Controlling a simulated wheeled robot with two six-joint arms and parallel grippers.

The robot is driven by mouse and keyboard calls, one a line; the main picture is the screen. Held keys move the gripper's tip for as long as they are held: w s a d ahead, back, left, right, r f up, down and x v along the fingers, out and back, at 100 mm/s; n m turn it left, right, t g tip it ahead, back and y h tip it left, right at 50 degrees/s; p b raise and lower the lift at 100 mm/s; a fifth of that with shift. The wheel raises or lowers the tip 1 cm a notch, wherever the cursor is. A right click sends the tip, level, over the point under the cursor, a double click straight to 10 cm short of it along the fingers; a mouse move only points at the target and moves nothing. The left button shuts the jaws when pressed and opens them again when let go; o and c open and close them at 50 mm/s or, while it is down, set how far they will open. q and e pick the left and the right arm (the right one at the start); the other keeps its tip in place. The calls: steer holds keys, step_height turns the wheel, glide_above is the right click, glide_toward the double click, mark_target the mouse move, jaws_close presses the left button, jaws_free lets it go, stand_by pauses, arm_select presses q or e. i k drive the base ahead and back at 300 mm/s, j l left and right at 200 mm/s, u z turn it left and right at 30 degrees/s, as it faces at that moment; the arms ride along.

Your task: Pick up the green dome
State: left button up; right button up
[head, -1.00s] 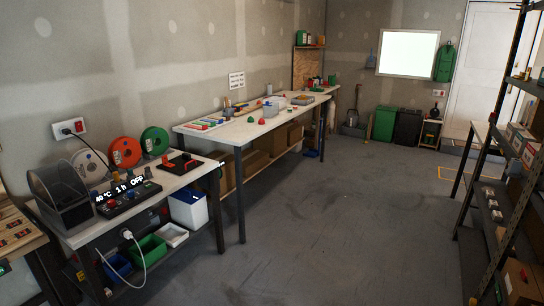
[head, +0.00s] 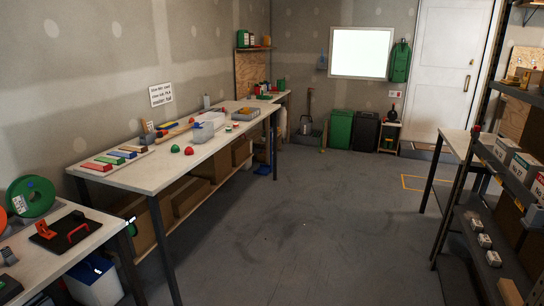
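The green dome (head: 175,149) is a small rounded object on the long white workbench (head: 141,175), near its front edge. A red dome (head: 189,151) sits just to its right. Behind them are a clear container (head: 203,131) and small items. Neither of my grippers shows in the head view, so I cannot see whether they are open or shut.
A nearer table (head: 82,238) with a green spool (head: 31,196) is at lower left. Metal shelving (head: 497,183) with boxes lines the right. The grey floor (head: 310,220) between is clear. Cardboard boxes (head: 187,195) stand under the workbench.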

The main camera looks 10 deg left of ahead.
mark_target(175, 148)
steer(key=i+u, duration=0.35)
steer(key=i+l+u, duration=0.35)
steer(key=i, duration=0.15)
steer(key=i+l+u, duration=0.15)
steer(key=i+u, duration=0.2)
steer(key=i, duration=0.05)
